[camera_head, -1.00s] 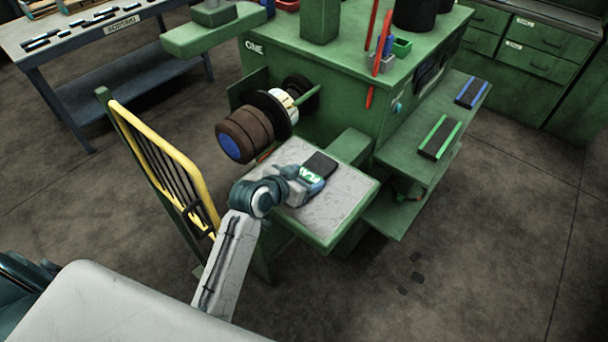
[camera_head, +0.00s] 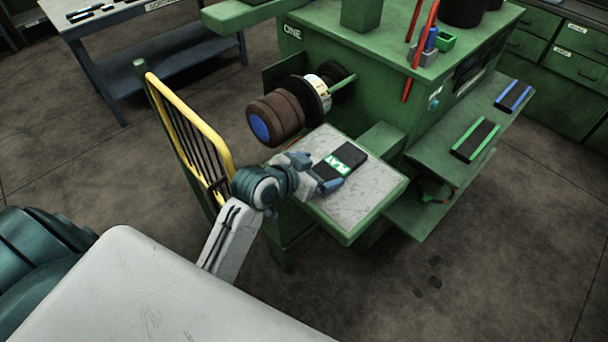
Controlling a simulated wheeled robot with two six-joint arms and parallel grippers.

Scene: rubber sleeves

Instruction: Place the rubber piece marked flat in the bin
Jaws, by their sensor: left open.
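The rubber piece marked flat (camera_head: 350,154) is a black block with a green label with white lettering. It lies on the grey-topped table (camera_head: 365,192) of the green machine. My left gripper (camera_head: 324,172) is open at the near left end of the piece, its blue-tipped fingers low over the tabletop. Whether the fingers touch the piece is unclear. My right gripper is not in view.
A brown roller with a blue end (camera_head: 275,118) juts out above the table's back left. A yellow-railed guard (camera_head: 190,118) stands left of my arm. A side shelf holds black pieces with green (camera_head: 475,139) and blue (camera_head: 513,95) edges. Floor at right is open.

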